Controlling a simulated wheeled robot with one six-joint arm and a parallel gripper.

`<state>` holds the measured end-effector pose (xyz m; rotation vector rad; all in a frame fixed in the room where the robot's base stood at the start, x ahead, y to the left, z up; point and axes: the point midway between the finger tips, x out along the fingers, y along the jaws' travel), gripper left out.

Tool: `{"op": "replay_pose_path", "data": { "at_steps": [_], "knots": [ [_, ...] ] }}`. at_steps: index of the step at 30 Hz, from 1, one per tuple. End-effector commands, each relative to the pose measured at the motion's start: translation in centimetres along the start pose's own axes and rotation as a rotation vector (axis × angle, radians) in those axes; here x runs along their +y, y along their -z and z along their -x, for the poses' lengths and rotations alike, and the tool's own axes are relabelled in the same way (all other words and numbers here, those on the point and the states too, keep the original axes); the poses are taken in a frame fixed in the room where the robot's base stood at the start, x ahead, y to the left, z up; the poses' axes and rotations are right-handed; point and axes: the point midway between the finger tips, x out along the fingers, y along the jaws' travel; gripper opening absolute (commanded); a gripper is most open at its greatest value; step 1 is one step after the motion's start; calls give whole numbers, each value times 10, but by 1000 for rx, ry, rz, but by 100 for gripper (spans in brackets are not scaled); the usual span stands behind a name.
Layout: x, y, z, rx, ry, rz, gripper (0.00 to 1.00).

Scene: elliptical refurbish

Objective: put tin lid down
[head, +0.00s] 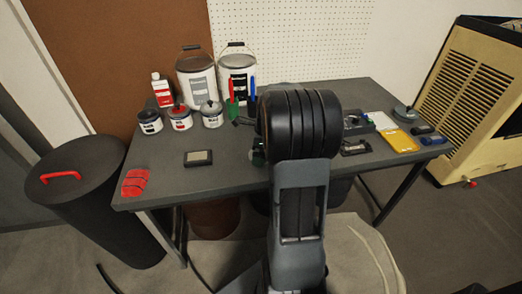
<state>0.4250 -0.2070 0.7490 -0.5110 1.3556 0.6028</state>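Three small tins stand in a row at the left back of the table. One has a dark top (150,123), one has a red-and-dark top (180,118), and one has a grey lid with a knob (211,114). A flat grey-green round piece with a dark knob (405,112) lies at the table's right end; I cannot tell if it is a tin lid. My arm's dark rounded link fills the middle of the view and hides my gripper and whatever it may hold.
The dark table (230,172) has bare room at its left front. Two large pails (197,80), a red-and-white bottle (162,90) and a green holder (234,110) stand behind. A red piece (135,182), a small dark box (198,158) and a yellow pad (398,140) lie on it.

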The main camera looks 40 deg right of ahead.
Motion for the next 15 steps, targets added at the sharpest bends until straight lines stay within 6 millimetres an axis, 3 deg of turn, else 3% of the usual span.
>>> {"op": "replay_pose_path", "data": {
  "at_steps": [8,15],
  "knots": [
    [0,-1,9,0,0,0,100],
    [-1,-1,53,-1,4,0,100]
  ]
}}
